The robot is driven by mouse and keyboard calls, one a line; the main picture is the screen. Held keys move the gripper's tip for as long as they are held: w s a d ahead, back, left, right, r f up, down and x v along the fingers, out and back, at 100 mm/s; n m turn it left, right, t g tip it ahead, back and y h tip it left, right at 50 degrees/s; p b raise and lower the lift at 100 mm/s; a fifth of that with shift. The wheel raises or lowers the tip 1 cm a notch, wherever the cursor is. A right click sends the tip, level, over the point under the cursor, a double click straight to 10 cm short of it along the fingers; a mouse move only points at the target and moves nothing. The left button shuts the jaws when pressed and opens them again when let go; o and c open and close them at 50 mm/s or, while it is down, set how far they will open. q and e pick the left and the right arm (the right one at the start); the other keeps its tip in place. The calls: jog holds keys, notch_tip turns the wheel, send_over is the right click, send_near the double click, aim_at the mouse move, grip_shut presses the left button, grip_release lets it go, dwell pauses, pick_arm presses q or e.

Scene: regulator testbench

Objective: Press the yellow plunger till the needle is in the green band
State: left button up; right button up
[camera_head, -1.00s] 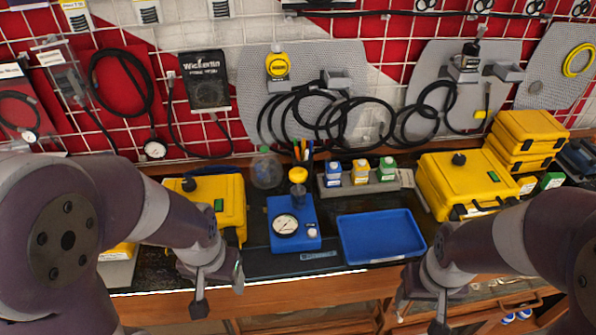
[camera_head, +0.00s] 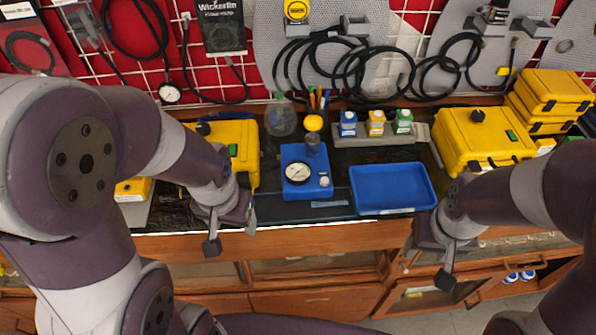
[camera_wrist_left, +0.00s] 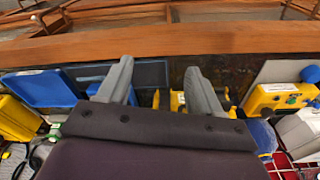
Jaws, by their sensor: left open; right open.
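The yellow plunger (camera_head: 313,123) is a round knob on a dark stem on top of the blue regulator box (camera_head: 293,154), in the middle of the bench. The box's white dial gauge (camera_head: 298,172) faces me; its needle and green band are too small to read. My left gripper (camera_head: 231,229) is open and empty at the bench's front edge, left of and nearer than the blue box. Its two spread fingers also show in the left wrist view (camera_wrist_left: 159,88), with nothing between them. My right gripper (camera_head: 428,264) is open and empty, in front of the bench below the blue tray.
A blue tray (camera_head: 393,211) lies right of the box. A rack of small bottles (camera_head: 372,140) and a pen cup stand behind. Yellow cases stand left (camera_head: 244,135) and right (camera_head: 484,149). Hoses hang on the wall grid.

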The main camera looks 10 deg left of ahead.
pick_arm(q)
grip_shut()
dwell(1.8)
